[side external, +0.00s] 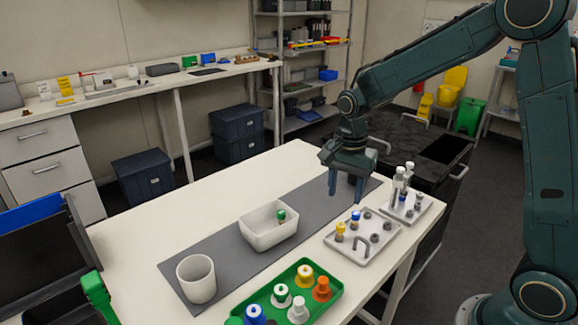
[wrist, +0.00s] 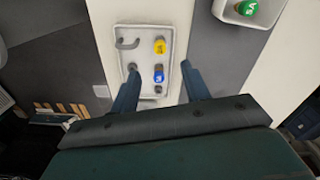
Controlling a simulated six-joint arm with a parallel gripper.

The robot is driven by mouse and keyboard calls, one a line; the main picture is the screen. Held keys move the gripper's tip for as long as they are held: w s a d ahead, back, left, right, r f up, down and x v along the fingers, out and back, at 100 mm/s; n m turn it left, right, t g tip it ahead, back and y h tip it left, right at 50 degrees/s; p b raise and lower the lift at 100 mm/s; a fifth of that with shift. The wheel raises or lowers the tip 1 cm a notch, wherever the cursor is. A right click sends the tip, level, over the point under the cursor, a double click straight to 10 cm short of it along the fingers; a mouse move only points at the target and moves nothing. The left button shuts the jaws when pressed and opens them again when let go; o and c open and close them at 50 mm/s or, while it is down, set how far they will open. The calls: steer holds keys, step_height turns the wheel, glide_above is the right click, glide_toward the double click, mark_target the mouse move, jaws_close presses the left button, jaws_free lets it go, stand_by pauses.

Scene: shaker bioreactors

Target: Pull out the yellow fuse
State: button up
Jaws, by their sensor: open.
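The yellow fuse (side external: 340,229) stands upright on a light grey fuse board (side external: 349,252) at the right of the table; it also shows in the wrist view (wrist: 160,46). A blue fuse (side external: 355,217) stands beside it on the same board, and in the wrist view the blue fuse (wrist: 158,75) is nearer to my fingers. My gripper (side external: 346,196) is open and empty, pointing down above and behind the board. In the wrist view its two fingers (wrist: 158,86) lie on either side of the blue fuse's line, with the yellow fuse beyond their tips.
The board also carries a grey handle (side external: 361,243) and dark sockets. A second board (side external: 411,211) with white-topped parts stands behind right. A white bin (side external: 262,236) holds a green-capped item. A green tray (side external: 333,288) with colored pieces and a white cup (side external: 196,279) are in front.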

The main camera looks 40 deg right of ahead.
mark_target(341, 225)
step_height(341, 225, down, 11)
steer(key=shift+r, duration=0.1)
stand_by(0.5)
steer(key=shift+c, duration=0.2)
jaws_close()
steer(key=shift+r, duration=1.5)
stand_by(0.7)
steer(key=shift+r, duration=1.35)
